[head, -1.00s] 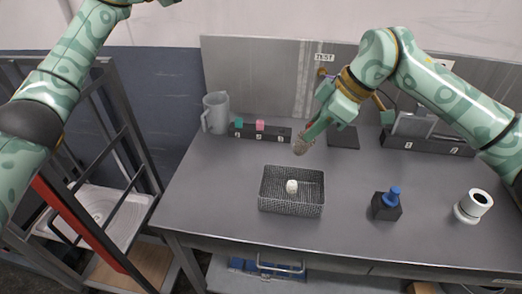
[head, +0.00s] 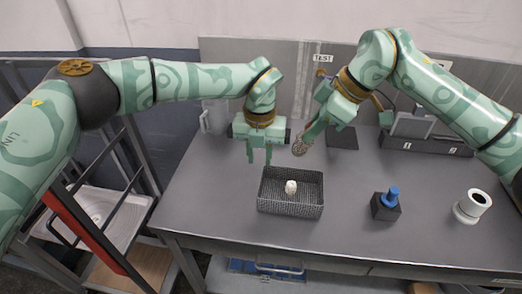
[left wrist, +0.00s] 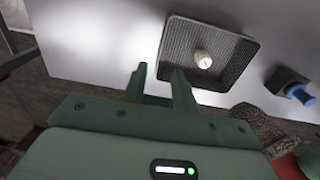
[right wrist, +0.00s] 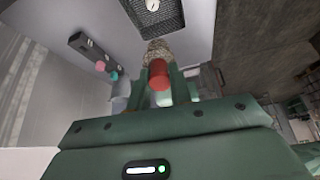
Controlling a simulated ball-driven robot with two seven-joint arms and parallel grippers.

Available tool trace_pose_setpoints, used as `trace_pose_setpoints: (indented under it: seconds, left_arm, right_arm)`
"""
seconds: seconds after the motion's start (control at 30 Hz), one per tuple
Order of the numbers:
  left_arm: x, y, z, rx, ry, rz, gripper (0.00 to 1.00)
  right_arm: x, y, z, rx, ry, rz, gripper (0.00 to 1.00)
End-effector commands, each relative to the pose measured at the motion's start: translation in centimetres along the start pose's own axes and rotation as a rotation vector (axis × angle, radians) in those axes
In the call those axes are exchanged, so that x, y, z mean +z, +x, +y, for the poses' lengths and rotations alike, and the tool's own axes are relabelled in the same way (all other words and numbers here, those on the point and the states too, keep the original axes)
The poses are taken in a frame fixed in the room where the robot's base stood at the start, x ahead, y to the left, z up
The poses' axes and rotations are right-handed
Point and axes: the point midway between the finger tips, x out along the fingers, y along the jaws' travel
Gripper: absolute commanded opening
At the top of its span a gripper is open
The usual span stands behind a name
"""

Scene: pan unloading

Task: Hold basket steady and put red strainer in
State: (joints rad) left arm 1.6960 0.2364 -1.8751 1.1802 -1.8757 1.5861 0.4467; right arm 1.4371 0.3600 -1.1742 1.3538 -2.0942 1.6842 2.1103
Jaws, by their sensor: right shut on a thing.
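The dark mesh basket (head: 288,209) stands on the grey table with a small white object (head: 291,187) inside. My left gripper (head: 260,160) is open and empty, just above and behind the basket's far left rim. In the left wrist view the basket (left wrist: 185,32) lies beyond the open fingers (left wrist: 158,82), not between them. My right gripper (head: 310,138) is shut on the red strainer, holding it above the table behind the basket. Its mesh end (head: 299,148) shows in the head view; its red handle (right wrist: 159,74) shows between the fingers in the right wrist view.
A blue-topped black block (head: 386,206) and a white cylinder (head: 472,206) stand right of the basket. A grey jug (head: 212,117) stands at the back left, partly behind my left arm. A dark rack (head: 428,144) is at the back right. The table front is clear.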

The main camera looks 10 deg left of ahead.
Motion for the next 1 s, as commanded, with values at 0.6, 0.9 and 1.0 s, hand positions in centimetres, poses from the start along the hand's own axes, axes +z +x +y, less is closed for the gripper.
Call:
trace_pose_setpoints:
  seconds: [0.6, 0.9, 1.0]
  left_arm:
    - [0.0, 10.6, -0.1, -0.004, 0.001, 0.001, 0.28]
    - [0.0, 11.3, -0.1, -0.005, 0.001, 0.001, 0.28]
    - [0.0, 11.3, -0.1, -0.005, 0.002, 0.001, 0.23]
  right_arm:
    - [0.0, 0.0, 0.0, 0.000, 0.000, 0.000, 0.00]
    - [0.0, 0.0, 0.0, 0.000, 0.000, 0.000, 0.00]
    - [0.0, 0.0, 0.0, 0.000, 0.000, 0.000, 0.00]
